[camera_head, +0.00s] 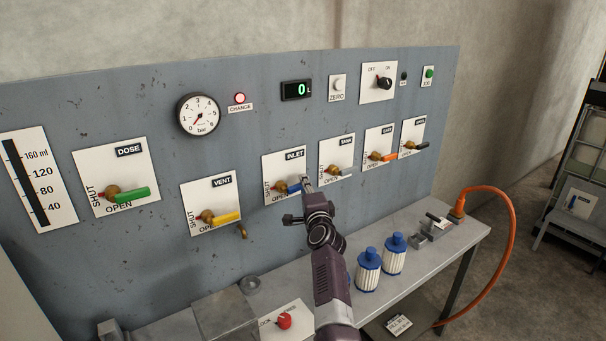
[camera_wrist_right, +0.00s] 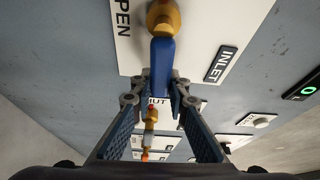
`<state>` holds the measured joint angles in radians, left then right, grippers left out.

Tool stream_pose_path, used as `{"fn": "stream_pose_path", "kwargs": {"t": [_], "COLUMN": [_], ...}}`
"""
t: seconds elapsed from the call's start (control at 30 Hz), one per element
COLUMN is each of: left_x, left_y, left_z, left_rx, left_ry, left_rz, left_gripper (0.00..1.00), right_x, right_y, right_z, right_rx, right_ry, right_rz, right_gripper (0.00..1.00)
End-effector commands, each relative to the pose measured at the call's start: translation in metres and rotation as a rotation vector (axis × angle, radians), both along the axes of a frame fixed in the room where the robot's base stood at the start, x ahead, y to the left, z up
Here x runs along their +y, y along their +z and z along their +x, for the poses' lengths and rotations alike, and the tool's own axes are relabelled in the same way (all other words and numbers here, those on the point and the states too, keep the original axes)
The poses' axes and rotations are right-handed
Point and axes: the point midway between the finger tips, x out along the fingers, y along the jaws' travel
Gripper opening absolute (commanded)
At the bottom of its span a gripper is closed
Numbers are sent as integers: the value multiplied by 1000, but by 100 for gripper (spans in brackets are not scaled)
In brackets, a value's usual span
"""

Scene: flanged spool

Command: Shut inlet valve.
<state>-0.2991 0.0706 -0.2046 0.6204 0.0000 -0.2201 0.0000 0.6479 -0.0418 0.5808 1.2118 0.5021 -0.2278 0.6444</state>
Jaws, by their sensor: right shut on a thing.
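The inlet valve has a blue lever (camera_head: 293,188) on a brass body, on a white plate labelled INLET (camera_head: 285,165). In the head view the lever points right from the body; SHUT is printed at the plate's left edge and OPEN along its bottom. My right gripper (camera_head: 306,184) is at the lever's free end. In the right wrist view the blue lever (camera_wrist_right: 162,65) runs from the brass body (camera_wrist_right: 164,17) down between the fingertips (camera_wrist_right: 160,86), which are shut on its end. The fingers partly hide the lever tip. My left gripper is not in view.
The vent valve's yellow lever (camera_head: 225,218) is to the left, and the tank valve plate (camera_head: 337,148) is close on the right. Two blue-capped white filters (camera_head: 369,270) (camera_head: 394,255) stand on the bench below. An orange hose (camera_head: 514,235) loops at the bench's right end.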

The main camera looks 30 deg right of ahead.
Motion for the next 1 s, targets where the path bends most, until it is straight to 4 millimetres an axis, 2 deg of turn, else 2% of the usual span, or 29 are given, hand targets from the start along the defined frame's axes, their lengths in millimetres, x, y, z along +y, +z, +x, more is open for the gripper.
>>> {"fn": "stream_pose_path", "kwargs": {"t": [0.03, 0.2, 0.73, 0.77, 0.8, 0.9, 1.0], "left_x": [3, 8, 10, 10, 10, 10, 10], "left_y": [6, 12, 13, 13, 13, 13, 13], "left_z": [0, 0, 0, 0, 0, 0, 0], "left_rx": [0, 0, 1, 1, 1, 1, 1], "left_ry": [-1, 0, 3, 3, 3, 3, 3], "left_rz": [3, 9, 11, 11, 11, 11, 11], "left_gripper": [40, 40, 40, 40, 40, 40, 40], "right_x": [1, 1, 0, 0, 0, 0, 0], "right_y": [0, -4, -8, -8, -8, -8, -7], "right_z": [0, 0, 0, 0, 0, 0, 0], "right_rx": [3, 4, 4, 4, 4, 5, 4], "right_ry": [2, 1, 0, 0, 0, 0, -1], "right_rz": [23, 71, 94, 94, 94, 94, 92], "right_gripper": [0, 0, 0, 16, 20, 31, 33]}}
